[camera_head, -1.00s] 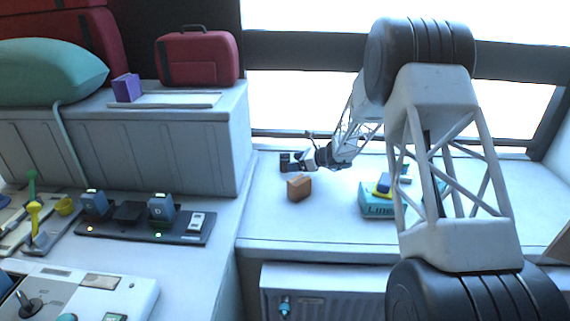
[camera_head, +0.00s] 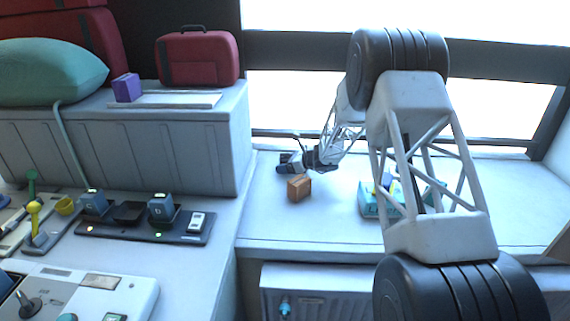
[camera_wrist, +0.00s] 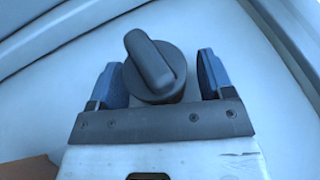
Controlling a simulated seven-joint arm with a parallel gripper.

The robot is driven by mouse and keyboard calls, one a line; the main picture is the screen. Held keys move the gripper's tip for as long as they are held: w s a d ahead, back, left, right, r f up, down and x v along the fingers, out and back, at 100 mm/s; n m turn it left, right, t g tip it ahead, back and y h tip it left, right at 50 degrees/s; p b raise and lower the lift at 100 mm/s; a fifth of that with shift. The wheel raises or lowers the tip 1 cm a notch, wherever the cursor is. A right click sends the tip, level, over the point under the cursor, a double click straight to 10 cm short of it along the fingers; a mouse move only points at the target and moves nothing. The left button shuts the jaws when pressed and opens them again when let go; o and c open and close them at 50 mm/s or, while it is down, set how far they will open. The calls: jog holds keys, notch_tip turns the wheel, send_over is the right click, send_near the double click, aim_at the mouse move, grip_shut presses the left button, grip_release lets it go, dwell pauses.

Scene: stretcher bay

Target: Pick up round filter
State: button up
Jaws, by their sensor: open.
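The round filter (camera_wrist: 155,68) is a dark grey disc with a raised bar across its top, seen in the wrist view. It rests on the pale counter. My gripper (camera_wrist: 161,75) is open, with one blue finger on each side of the filter. The left finger looks very close to the filter's edge; a small gap shows on the right. Contact cannot be told, and the filter's near edge is partly hidden by my gripper's body.
An orange-brown box (camera_head: 299,187) stands just in front of my gripper, also at the wrist view's lower left corner (camera_wrist: 28,168). A teal box (camera_head: 368,203) is partly behind my arm. The grey cabinet (camera_head: 215,140) is left; a window sill runs behind.

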dwell(0.4)
jog(key=c, duration=1)
jog(key=shift+r, duration=0.15)
jog(key=shift+r, duration=4.85)
